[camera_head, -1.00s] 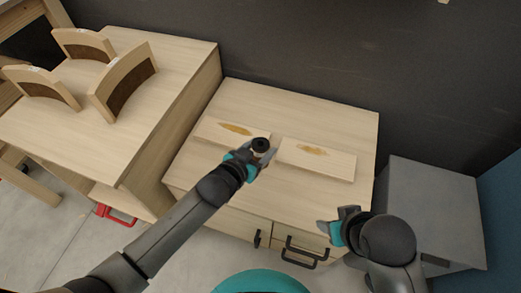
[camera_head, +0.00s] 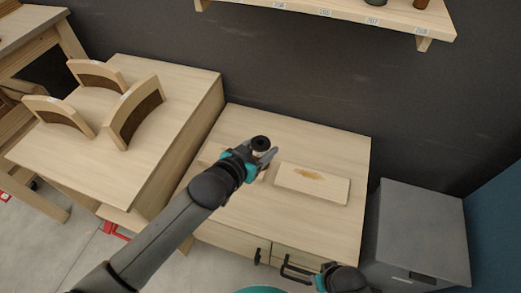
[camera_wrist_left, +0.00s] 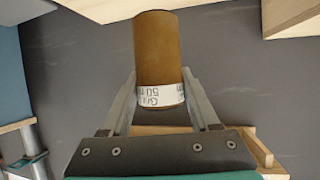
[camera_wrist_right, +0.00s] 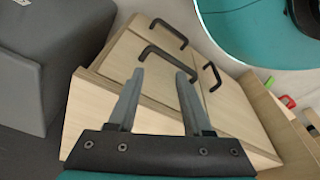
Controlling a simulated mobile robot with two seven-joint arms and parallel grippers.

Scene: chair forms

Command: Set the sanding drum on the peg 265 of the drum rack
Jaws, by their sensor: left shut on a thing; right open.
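The sanding drum (camera_wrist_left: 158,55) is a brown cylinder with a white printed grit band at its lower end in the left wrist view. My left gripper (camera_wrist_left: 160,95) is shut on it around that band. In the head view the drum (camera_head: 261,145) shows its dark end, held above the low cabinet by the left gripper (camera_head: 262,155). The drum rack (camera_head: 330,12) is a pale wall shelf at the top, cut by the frame edge. Its number labels are small; 267 and 268 read best, and peg 265 is not clearly made out. My right gripper (camera_wrist_right: 160,90) is open and empty.
The low cabinet (camera_head: 300,135) carries a stained board (camera_head: 312,183). Curved chair backs (camera_head: 134,112) stand on the wooden table at left. A grey box (camera_head: 420,230) stands at right. Drawer handles (camera_wrist_right: 168,33) show near my right gripper. The dark wall between cabinet and shelf is bare.

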